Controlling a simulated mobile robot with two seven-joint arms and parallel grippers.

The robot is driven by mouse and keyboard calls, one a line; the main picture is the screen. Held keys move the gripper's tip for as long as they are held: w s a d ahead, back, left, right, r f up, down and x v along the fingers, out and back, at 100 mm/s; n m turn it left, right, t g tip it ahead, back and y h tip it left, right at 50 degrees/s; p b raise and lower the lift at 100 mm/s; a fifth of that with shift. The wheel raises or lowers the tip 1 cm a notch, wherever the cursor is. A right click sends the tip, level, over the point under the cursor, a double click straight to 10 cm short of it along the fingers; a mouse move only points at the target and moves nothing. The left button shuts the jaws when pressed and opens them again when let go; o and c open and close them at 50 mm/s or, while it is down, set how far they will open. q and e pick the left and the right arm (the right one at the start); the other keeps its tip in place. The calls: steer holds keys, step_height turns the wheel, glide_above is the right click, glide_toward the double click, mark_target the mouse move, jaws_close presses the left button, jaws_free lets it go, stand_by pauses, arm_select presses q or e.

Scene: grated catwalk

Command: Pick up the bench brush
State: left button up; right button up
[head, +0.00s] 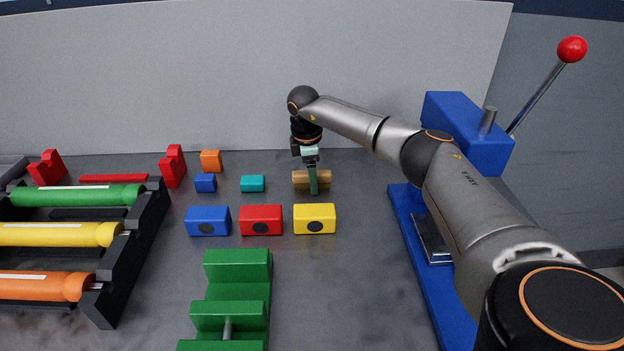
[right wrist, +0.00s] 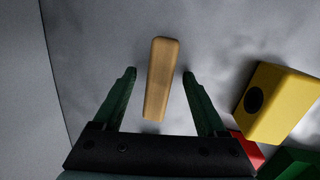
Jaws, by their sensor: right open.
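The bench brush appears as a short tan wooden piece (head: 299,180) on the grey bench, near the back wall; I see no bristles. In the right wrist view its wooden handle (right wrist: 160,85) lies lengthwise between the two green fingers, with a gap on each side. My right gripper (head: 313,188) points down over the brush's middle and hides part of it in the head view. The right gripper is open and its fingers (right wrist: 160,74) straddle the handle without visibly closing on it. My left gripper is not in view.
A yellow block (head: 314,219), red block (head: 261,220) and blue block (head: 207,221) stand in front of the brush. A teal block (head: 252,184) is left of it. A blue lever press (head: 465,130) stands right, a black rack (head: 138,240) left, a green fixture (head: 237,265) at front.

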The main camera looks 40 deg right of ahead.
steer(key=shift+f, duration=0.15)
stand_by(0.3)
jaws_close()
stand_by(0.4)
